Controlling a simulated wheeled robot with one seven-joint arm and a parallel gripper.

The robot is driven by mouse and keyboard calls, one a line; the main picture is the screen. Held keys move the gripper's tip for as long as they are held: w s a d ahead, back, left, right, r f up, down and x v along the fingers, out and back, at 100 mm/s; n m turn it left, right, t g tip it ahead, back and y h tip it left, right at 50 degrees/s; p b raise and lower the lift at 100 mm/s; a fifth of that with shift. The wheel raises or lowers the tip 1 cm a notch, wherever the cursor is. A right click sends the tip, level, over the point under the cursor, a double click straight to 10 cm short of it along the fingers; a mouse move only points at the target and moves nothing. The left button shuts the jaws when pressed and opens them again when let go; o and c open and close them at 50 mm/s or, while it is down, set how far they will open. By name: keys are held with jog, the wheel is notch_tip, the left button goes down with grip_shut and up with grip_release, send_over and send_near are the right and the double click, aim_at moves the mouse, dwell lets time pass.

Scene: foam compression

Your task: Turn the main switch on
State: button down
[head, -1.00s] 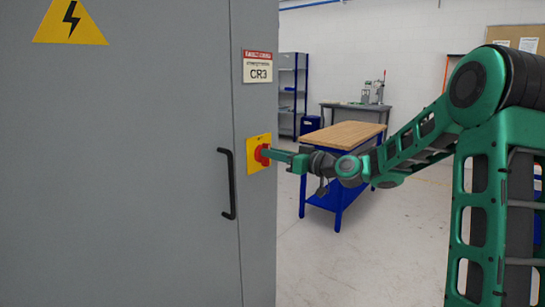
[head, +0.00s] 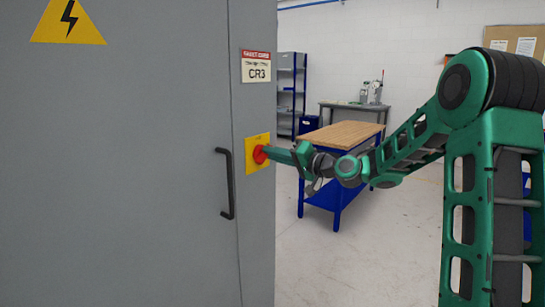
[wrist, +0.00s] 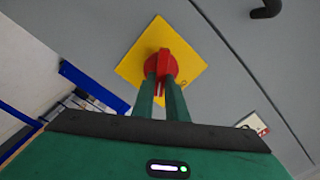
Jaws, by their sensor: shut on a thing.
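The main switch (head: 259,155) is a red rotary knob on a yellow square plate (head: 251,141), fixed to the grey cabinet's narrow right-hand panel. In the wrist view the red knob (wrist: 164,54) sits in the middle of the yellow plate (wrist: 135,64). My gripper (head: 267,152) reaches it from the right. In the wrist view both green fingers (wrist: 160,80) are closed on the knob's grip, one on each side. The fingertips partly cover the knob, and the plate's markings are too small to read.
The grey cabinet (head: 120,180) fills the left side, with a black door handle (head: 226,184) just left of the switch. A wood-topped blue workbench (head: 342,133) stands behind my arm. Open floor lies below.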

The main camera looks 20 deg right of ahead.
jog(key=m, duration=0.4)
jog(key=d+m, duration=0.1)
jog(key=m, duration=0.1)
jog(key=shift+w+f+m, duration=0.15)
jog(key=shift+f+m, duration=0.2)
jog(key=shift+m, duration=0.05)
jog(key=shift+f, duration=0.1)
dwell(0.3)
jog(key=c, duration=1.8)
grip_release()
jog(key=shift+o, duration=0.2)
jog(key=shift+a, duration=0.2)
jog(key=v, duration=1)
jog(key=shift+s+d, duration=0.25)
jog(key=shift+s, duration=0.05)
